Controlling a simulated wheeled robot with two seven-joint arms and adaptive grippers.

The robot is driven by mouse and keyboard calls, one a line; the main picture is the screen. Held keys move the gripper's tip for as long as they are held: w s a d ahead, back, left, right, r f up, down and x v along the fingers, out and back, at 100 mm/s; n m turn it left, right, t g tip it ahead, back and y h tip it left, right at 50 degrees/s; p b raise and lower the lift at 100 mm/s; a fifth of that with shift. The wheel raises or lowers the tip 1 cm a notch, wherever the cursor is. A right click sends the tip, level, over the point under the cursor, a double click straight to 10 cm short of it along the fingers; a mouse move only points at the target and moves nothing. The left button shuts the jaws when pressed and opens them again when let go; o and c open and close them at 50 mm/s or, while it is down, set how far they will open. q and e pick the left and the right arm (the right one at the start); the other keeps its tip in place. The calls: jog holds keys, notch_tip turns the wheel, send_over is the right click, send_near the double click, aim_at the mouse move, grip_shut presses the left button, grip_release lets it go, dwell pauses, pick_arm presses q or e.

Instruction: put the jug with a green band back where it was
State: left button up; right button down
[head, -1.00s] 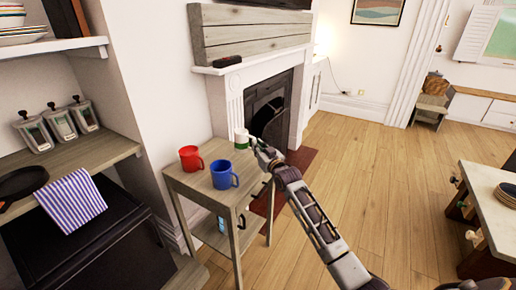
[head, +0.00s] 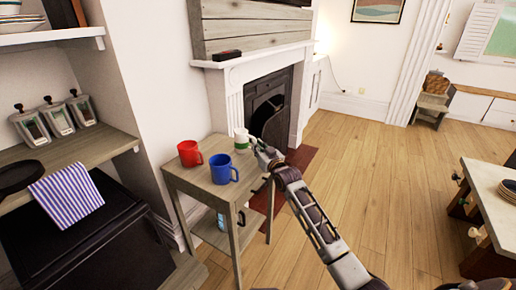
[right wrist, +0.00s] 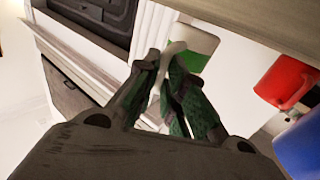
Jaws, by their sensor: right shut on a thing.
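The white jug with a green band (head: 240,141) is at the far right corner of the small grey side table (head: 192,182). It also shows in the right wrist view (right wrist: 197,45), with the green band around its lower part. My right gripper (head: 262,152) reaches it from the right. In the right wrist view its fingers (right wrist: 165,75) are shut on the jug's handle. I cannot tell whether the jug's base touches the tabletop. My left gripper is not in view.
A red mug (head: 189,153) and a blue mug (head: 222,169) stand on the same tabletop, left of and nearer than the jug. The fireplace (head: 268,104) is behind. A counter (head: 490,190) stands at the right, with open wooden floor between.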

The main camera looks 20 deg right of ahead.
jog(key=shift+f, duration=0.6)
dwell(0.6)
jog(key=c, duration=1.4)
grip_release()
jog(key=shift+c, duration=0.2)
jog(key=shift+s, duration=0.25)
jog(key=s+d, duration=0.1)
jog(key=s, duration=1)
jog(key=shift+s+f, duration=0.25)
jog(key=shift+d+r, duration=0.1)
